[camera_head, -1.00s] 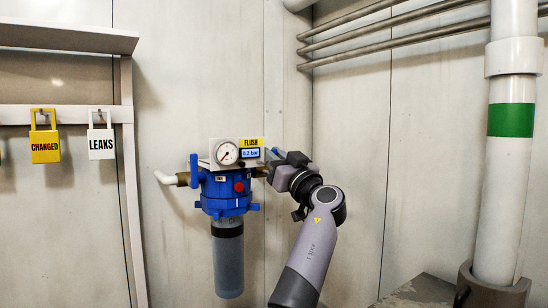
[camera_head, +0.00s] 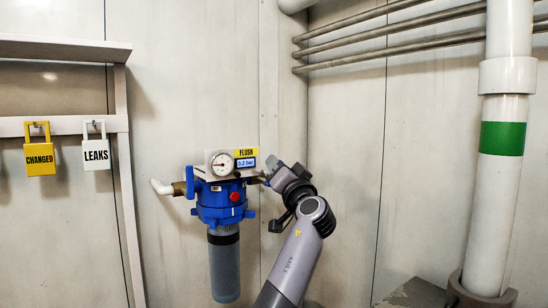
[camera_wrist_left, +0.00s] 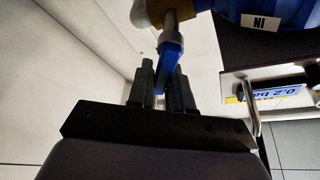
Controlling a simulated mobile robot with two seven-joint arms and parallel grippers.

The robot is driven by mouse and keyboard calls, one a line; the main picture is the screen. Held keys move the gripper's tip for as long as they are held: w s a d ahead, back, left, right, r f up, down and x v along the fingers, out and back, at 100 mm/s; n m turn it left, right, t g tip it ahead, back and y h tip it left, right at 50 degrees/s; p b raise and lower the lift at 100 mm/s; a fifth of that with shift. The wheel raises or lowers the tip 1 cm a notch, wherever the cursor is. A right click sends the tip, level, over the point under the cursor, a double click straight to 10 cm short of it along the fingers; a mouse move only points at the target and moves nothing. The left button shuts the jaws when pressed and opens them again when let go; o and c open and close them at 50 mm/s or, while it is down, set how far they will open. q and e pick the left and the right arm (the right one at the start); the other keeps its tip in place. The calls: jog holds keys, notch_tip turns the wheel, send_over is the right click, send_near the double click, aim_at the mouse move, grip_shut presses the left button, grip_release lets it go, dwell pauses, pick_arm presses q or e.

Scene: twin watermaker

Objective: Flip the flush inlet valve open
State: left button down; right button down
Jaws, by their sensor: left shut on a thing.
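The blue filter housing (camera_head: 220,203) hangs on the wall with a grey bowl below it. The flush inlet valve's blue lever (camera_wrist_left: 170,62) shows in the left wrist view, on a metal stem by a brass fitting (camera_wrist_left: 168,12) and next to a label reading "IN". My left gripper (camera_wrist_left: 163,88) is shut on this lever, one dark finger on each side. In the head view my left gripper (camera_head: 272,170) is at the right side of the housing and hides most of the lever. My right gripper is not in view.
A round gauge (camera_head: 221,164) and a "FLUSH" display (camera_head: 246,160) reading 0.2 bar sit above the housing. Another blue lever (camera_head: 190,182) stands upright at its left. Padlock-shaped tags (camera_head: 95,154) hang further left. A white pipe (camera_head: 497,185) stands at right.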

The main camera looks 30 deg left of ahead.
pick_arm(q)
jog(key=m+p, duration=0.1)
jog(key=m+h+p, duration=0.1)
jog(key=shift+w+d+r+m+t, duration=0.1)
jog(key=shift+w+d+m+t, duration=0.05)
jog(key=shift+w+m+t, duration=0.2)
jog(key=shift+w+d+f+m+h+p, duration=0.1)
jog(key=shift+f+m+h+p, duration=0.1)
jog(key=shift+m+p, duration=0.45)
jog(key=shift+w+f+m+h+p, duration=0.1)
jog(key=shift+m+h+p, duration=0.1)
jog(key=shift+m+p, duration=0.35)
jog(key=f+m+h+p, duration=0.1)
jog(key=m+p, duration=0.1)
jog(key=p, duration=0.1)
jog(key=f+m+h+p, duration=0.1)
jog(key=m+p, duration=0.2)
jog(key=f+m+p, duration=0.1)
jog(key=m+p, duration=0.1)
jog(key=p, duration=0.2)
jog(key=shift+w+d+m+h, duration=0.15)
jog(key=shift+w+m+h, duration=0.2)
jog(key=shift+h, duration=0.05)
jog(key=shift+f, duration=0.15)
jog(key=c, duration=1.4)
grip_release()
